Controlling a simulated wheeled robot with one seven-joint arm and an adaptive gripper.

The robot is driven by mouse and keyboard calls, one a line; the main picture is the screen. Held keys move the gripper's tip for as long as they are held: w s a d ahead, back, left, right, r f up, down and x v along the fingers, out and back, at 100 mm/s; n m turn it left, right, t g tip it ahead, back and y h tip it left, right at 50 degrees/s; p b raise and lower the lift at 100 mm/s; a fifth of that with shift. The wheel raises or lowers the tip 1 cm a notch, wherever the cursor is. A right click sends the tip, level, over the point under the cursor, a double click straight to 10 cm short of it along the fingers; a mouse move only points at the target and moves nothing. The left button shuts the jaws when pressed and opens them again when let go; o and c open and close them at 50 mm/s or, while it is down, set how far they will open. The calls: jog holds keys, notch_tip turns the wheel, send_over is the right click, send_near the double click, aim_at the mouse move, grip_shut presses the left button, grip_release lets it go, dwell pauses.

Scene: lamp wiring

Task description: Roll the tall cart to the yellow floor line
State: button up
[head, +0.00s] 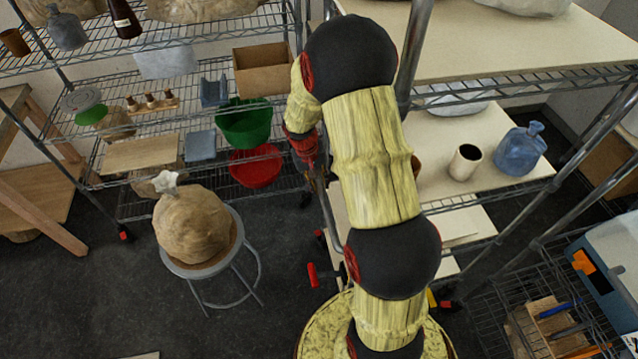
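A tall wire-shelf cart (411,60) with metal posts and pale boards on its shelves stands at the right, close to my arm. A second tall wire rack (275,103) on casters stands at the left; I cannot tell for sure which one the task means. My gripper (314,178) hangs beside the left upright of the right-hand cart, partly hidden by my arm; contact and finger state are unclear. A small yellow patch (432,298) shows low beside my arm; I cannot tell if it is the floor line.
A stool (211,268) bearing a wrapped brown bundle (192,226) stands on the dark floor left of my arm. A wooden table (40,208) is at far left. A wire basket of tools (510,318) is at lower right. Open floor (90,300) lies at lower left.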

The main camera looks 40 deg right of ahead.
grip_shut()
dwell(0.4)
jog(key=shift+d, duration=0.15)
jog(key=s+d+p, duration=0.1)
jog(key=s+d, duration=0.6)
jog(key=d, duration=0.9)
jog(key=s+d+p, duration=0.1)
jog(key=s+d, duration=0.7)
jog(key=d, duration=0.8)
jog(key=s+d+p, duration=0.1)
jog(key=s+d, duration=0.7)
jog(key=d, duration=0.8)
jog(key=shift+s+p, duration=0.15)
jog(key=shift+p, duration=0.25)
jog(key=shift+r, duration=0.1)
jog(key=shift+o, duration=2.3)
grip_release()
